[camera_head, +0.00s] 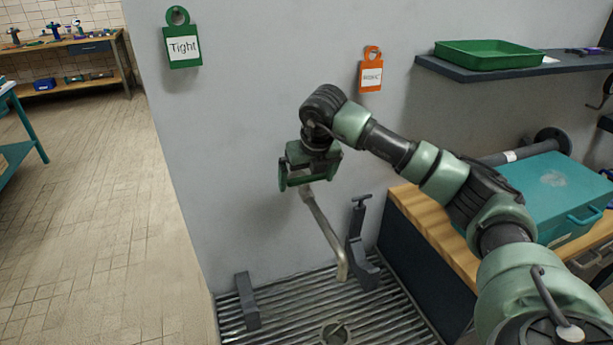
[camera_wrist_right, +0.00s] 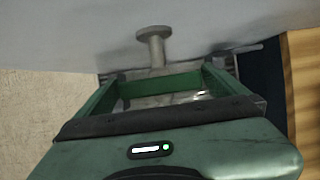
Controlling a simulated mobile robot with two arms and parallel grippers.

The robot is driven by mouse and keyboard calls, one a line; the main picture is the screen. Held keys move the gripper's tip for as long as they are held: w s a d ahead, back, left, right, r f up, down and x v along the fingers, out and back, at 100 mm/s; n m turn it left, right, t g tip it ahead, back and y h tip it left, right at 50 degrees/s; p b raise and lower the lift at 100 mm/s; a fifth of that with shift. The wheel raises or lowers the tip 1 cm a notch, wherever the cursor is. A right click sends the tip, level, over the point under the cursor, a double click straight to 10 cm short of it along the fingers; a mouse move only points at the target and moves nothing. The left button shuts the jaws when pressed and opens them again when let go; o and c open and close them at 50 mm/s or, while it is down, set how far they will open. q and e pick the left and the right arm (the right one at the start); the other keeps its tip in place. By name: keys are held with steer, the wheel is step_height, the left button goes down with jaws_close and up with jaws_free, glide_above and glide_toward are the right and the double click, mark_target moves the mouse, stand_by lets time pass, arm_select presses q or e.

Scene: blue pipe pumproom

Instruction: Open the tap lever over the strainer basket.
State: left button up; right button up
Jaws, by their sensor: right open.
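My right gripper (camera_head: 309,180) is open at the grey wall, directly above a bent metal spout (camera_head: 326,237) that slopes down over a slatted drain grate. The gripper hides the upper end of the spout, and I cannot make out the tap lever. In the right wrist view, a round wall flange with a short pipe (camera_wrist_right: 154,42) lies just beyond and between the open green fingers (camera_wrist_right: 162,78). I cannot tell whether the fingers touch anything. A small round fitting (camera_head: 335,332), perhaps the strainer basket, is at the bottom edge. My left gripper is not in view.
A dark clamp-like stand (camera_head: 358,245) rises right of the spout, and a dark block (camera_head: 247,300) stands on the left of the grate (camera_head: 290,320). A wooden bench with a teal case (camera_head: 560,190) is at right. Green "Tight" (camera_head: 183,48) and orange (camera_head: 371,75) tags hang on the wall.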

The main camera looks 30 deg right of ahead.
steer(key=shift+f, duration=0.15)
steer(key=c, duration=1.1)
